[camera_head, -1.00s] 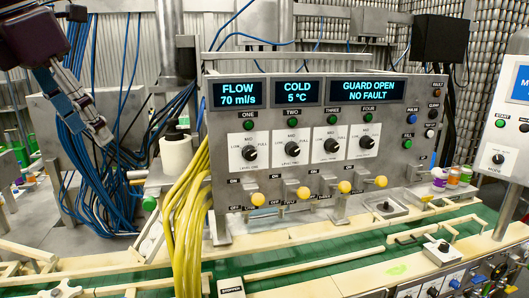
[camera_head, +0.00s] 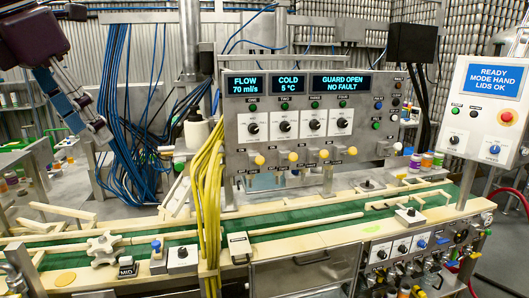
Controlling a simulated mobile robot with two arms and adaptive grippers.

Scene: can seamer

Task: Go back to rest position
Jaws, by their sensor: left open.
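My left gripper (camera_head: 82,116) hangs at the upper left of the head view, below its dark purple wrist. Its blue and grey fingers point down and to the right, open, with nothing seen between them. It appears in front of the blue hoses (camera_head: 130,125) and left of the filler panel (camera_head: 290,118); I see no contact with the machine. My right gripper is not in view.
A green conveyor (camera_head: 300,227) with cream rails crosses the front. Yellow hoses (camera_head: 208,190) run down beside the panel. A control screen (camera_head: 490,80) reads "READY MODE HAND LIDS OK" at right. Small coloured cans (camera_head: 427,160) stand at the conveyor's right end.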

